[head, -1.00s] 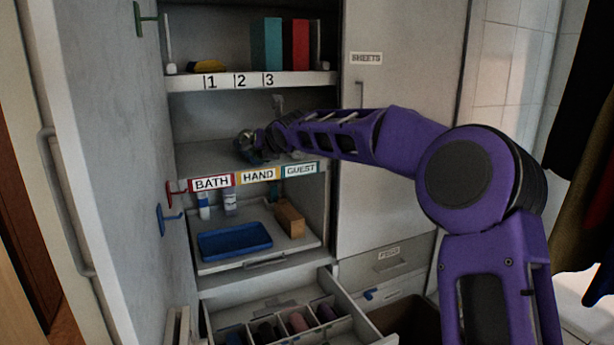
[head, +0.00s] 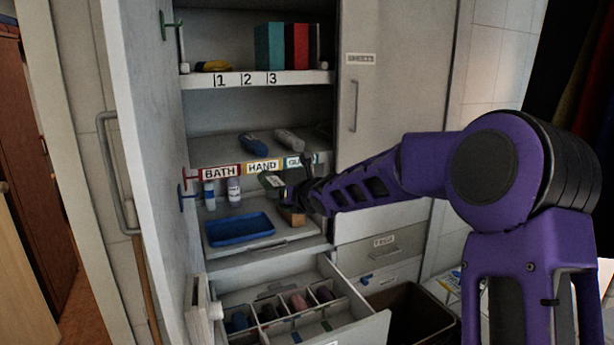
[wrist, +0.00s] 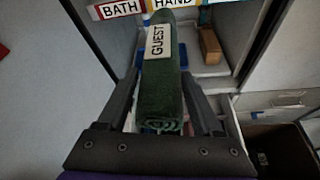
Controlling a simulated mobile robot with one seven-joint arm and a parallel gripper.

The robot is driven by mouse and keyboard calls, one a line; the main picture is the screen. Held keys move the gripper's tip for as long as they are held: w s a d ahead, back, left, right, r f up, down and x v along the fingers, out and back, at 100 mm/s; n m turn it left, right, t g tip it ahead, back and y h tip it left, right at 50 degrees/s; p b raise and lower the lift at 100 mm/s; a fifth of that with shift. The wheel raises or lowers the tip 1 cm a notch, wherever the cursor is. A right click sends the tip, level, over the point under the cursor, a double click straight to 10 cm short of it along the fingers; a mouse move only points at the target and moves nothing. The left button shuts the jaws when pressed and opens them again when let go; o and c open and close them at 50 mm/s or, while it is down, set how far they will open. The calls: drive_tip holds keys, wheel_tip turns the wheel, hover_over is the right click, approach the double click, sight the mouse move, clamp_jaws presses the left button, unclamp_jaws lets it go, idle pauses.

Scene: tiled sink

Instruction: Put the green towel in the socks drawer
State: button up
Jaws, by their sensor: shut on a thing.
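The green towel (wrist: 160,100) is a dark green roll with a white GUEST tag, and it fills the middle of the wrist view. My gripper (wrist: 158,88) is shut on it, one finger along each side. In the head view the towel (head: 271,182) hangs in my gripper (head: 287,183), in front of the labelled shelf edge and above the open drawer. The open drawer (head: 345,328) at the bottom has dividers and several rolled, sock-like items in its compartments. Its front part looks emptier. No socks label is readable.
The labelled shelf (head: 222,152) holds a blue roll (head: 253,141) and a grey roll (head: 289,140). Below it are a blue tray (head: 240,229), bottles (head: 233,190) and a wooden block (head: 291,215). A brown bin (head: 425,310) stands right of the drawer. The open cabinet door (head: 150,150) bounds the left.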

drive_tip(key=s+d+f+m+h, duration=0.1)
drive_tip(key=s+d+f, duration=0.4)
drive_tip(key=s+d, duration=0.4)
drive_tip(key=s+d+f+m+t+h, duration=0.1)
drive_tip(key=s+d+f, duration=0.5)
drive_tip(key=s+d, duration=0.3)
drive_tip(key=shift+s+d+f+h, duration=0.15)
drive_tip(key=shift+s+d+h, duration=0.2)
drive_tip(key=shift+d, duration=0.6)
drive_tip(key=shift+s, duration=0.1)
